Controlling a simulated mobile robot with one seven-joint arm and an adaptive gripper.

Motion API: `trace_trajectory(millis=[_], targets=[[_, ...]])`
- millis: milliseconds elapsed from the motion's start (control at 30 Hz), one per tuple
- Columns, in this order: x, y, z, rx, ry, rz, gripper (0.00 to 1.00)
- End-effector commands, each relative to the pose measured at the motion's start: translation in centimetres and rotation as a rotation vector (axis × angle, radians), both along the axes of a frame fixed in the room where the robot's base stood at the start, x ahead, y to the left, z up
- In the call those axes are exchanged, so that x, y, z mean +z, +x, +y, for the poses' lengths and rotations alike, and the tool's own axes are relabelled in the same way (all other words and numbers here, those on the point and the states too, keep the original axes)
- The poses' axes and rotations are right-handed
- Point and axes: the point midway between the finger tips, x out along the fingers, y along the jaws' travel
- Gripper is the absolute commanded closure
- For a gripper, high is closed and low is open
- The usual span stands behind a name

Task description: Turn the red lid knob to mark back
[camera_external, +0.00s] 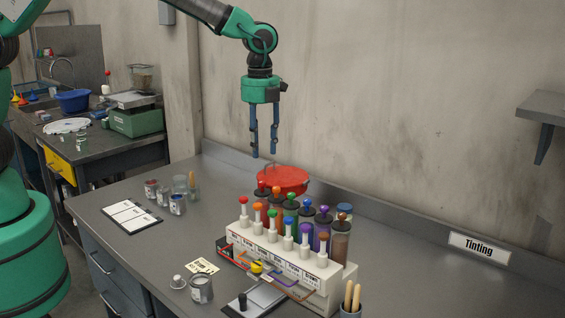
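A round red lid (285,178) sits on the bench behind the tinting rack, close to the back wall. Its front edge is partly hidden by the rack's canisters. I cannot make out a separate knob or any marks on it at this size. My gripper (264,154) points straight down just above and slightly left of the red lid. Its two fingers are apart with nothing between them, and they appear clear of the lid.
The tinting rack (292,270) with several coloured plungers and canisters stands in front of the lid. A clipboard (131,216), small paint cans, an open can (201,289) and a cup of sticks (350,300) are nearby. The right bench is mostly clear.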

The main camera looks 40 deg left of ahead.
Motion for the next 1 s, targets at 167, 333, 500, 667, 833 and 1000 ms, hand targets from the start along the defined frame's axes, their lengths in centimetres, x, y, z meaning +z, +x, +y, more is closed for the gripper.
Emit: trace_trajectory(millis=[167, 333, 500, 667, 833, 1000], targets=[[-3.0, -0.1, 0.1, 0.000, 0.001, 0.001, 0.64], [-5.8, -0.1, 0.0, 0.000, 0.001, 0.003, 0.64], [-8.0, 0.0, 0.0, 0.000, 0.001, 0.001, 0.64], [-9.5, 0.0, 0.0, 0.000, 0.001, 0.001, 0.64], [-10.1, 0.0, 0.0, 0.000, 0.000, 0.000, 0.64], [-10.2, 0.0, 0.0, 0.000, -0.001, -0.001, 0.64]])
